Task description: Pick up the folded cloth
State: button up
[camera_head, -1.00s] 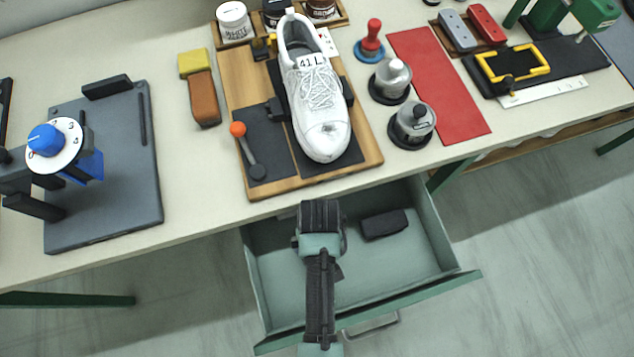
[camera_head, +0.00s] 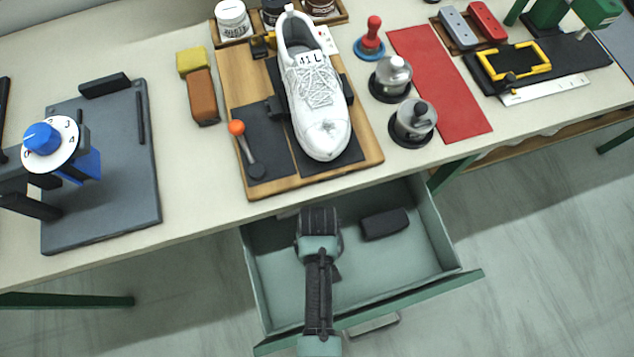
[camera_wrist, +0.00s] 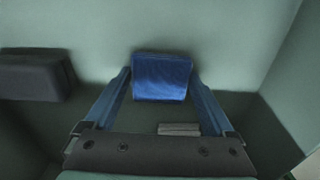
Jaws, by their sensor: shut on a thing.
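The folded cloth (camera_wrist: 162,78) is a blue, roughly square piece in the wrist view. It sits between the two fingertips of my gripper (camera_wrist: 161,84), which touch it at its left and right sides. My gripper is shut on the cloth, inside or just above the open drawer (camera_head: 367,273); the height is hard to tell. In the head view my gripper (camera_head: 319,220) is seen from above and hides the cloth.
A dark block (camera_head: 384,224) lies in the drawer; it also shows in the wrist view (camera_wrist: 34,76). The drawer walls are close around my gripper. The bench edge overhangs the drawer's back. A white shoe (camera_head: 318,95) stands on a wooden board (camera_head: 368,159) above.

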notch_tip(320, 180, up, 18)
jog(key=p, duration=0.3)
dwell(0.4)
